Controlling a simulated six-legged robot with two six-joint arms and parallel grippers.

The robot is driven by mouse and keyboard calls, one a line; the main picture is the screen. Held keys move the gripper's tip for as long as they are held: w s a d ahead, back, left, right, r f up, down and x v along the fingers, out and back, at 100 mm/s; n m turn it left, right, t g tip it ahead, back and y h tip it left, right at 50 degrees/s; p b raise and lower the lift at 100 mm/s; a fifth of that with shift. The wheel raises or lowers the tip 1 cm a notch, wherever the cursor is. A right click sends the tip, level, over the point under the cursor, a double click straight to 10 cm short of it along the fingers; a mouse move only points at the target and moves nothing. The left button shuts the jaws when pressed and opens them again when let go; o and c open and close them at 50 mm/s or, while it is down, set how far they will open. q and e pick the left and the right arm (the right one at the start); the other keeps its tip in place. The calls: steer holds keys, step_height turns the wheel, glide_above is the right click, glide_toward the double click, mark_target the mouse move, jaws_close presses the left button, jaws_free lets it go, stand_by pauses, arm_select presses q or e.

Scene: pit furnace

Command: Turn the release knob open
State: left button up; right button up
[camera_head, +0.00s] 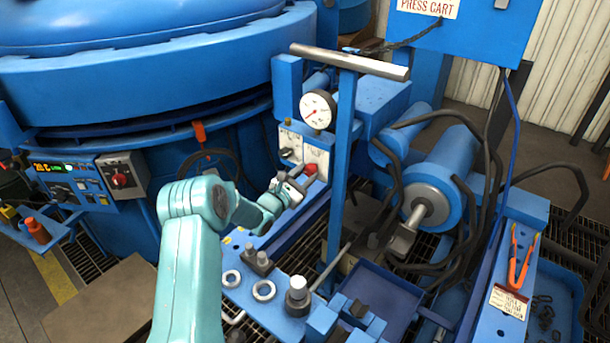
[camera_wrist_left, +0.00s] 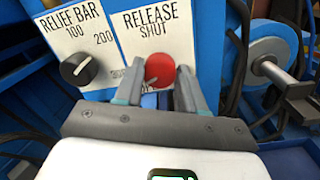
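The red release knob (camera_wrist_left: 159,70) sits on a white plate marked RELEASE SHUT (camera_wrist_left: 150,28) in the left wrist view. It also shows in the head view (camera_head: 310,170), on the blue press cart's front panel. My left gripper (camera_head: 294,181) is just in front of the panel, close to the knob. In the left wrist view, its two fingers (camera_wrist_left: 160,82) are apart, one on each side of the knob. Whether they touch it I cannot tell. The knob's lower part is hard to see between the fingers. My right gripper is not in view.
A black relief knob (camera_wrist_left: 79,68) is left of the release plate. A dial gauge (camera_head: 318,110) is above the panel, beside an upright blue post (camera_head: 343,160) with a grey crossbar (camera_head: 350,62). The cart's lower deck holds rings (camera_head: 264,290) and fittings.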

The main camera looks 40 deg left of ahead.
arm_select(q)
steer(key=o, duration=0.4)
steer(key=shift+s, duration=0.15)
steer(key=s, duration=0.5)
steer(key=s+d, duration=0.1)
steer(key=s, duration=0.4)
steer(key=s+d+f, duration=0.1)
steer(key=s, duration=0.5)
